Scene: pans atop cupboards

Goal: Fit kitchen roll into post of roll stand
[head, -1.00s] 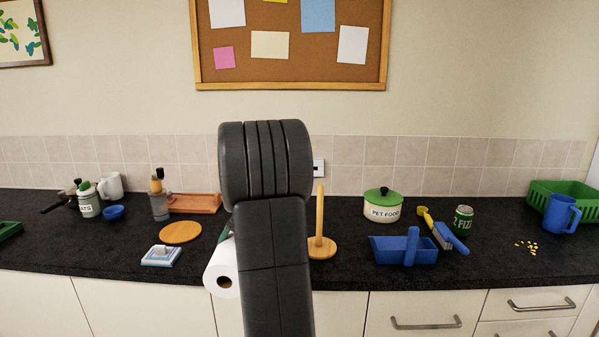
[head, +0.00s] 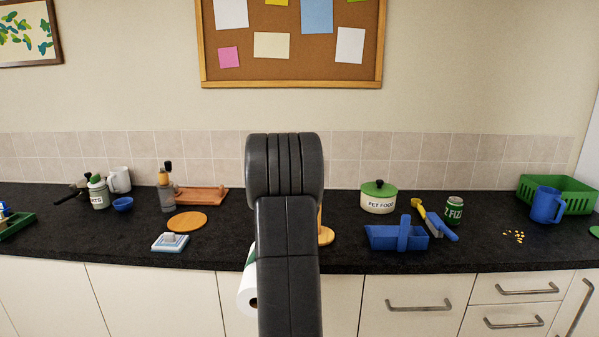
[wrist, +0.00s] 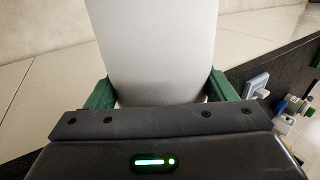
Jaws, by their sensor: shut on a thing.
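The white kitchen roll (head: 246,290) shows left of my arm in the head view, in front of the counter edge and tilted. In the wrist view the roll (wrist: 155,50) fills the space between the green fingers of my gripper (wrist: 157,92), which is shut on it. The wooden roll stand (head: 326,236) is on the counter just right of my arm. Its post (head: 320,215) is mostly hidden behind my arm.
Cupboard fronts (head: 155,300) are below the counter.

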